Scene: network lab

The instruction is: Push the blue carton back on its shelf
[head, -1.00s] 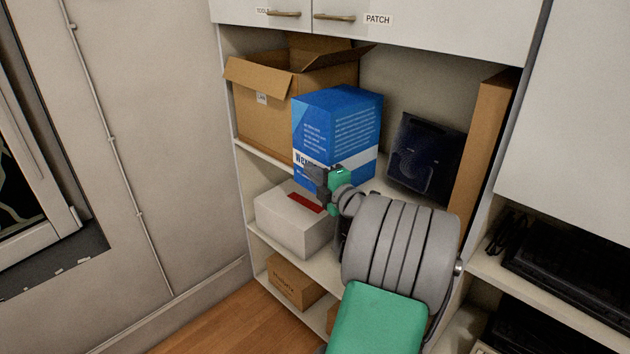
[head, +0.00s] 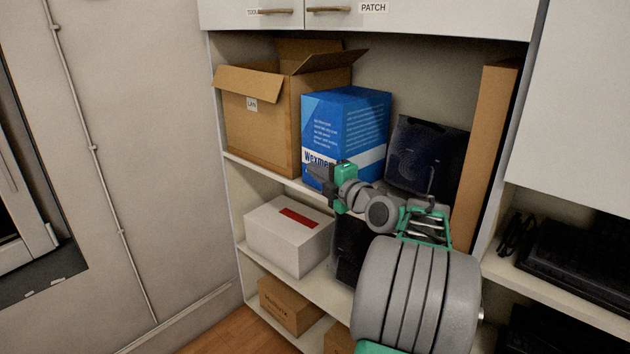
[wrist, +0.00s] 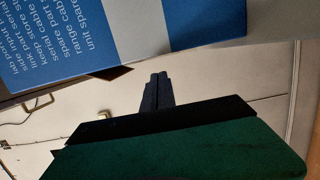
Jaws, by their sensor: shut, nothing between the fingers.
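The blue carton (head: 345,125) with white lettering stands upright on the upper open shelf (head: 262,168), beside an open brown box. Its lower front corner is close to the shelf's front edge; my gripper hides part of its base. My gripper (head: 314,173) is shut and empty, at the carton's lower front. I cannot tell whether it touches. In the wrist view the carton (wrist: 110,35) fills the top, and the closed fingers (wrist: 157,90) show below it against a pale background.
The open brown box (head: 265,118) is left of the carton; a dark panel-like device (head: 425,155) and a tall brown board (head: 485,150) stand to the right. A white box (head: 285,240) with a red label sits on the shelf below. The cabinet doors (head: 420,18) hang above.

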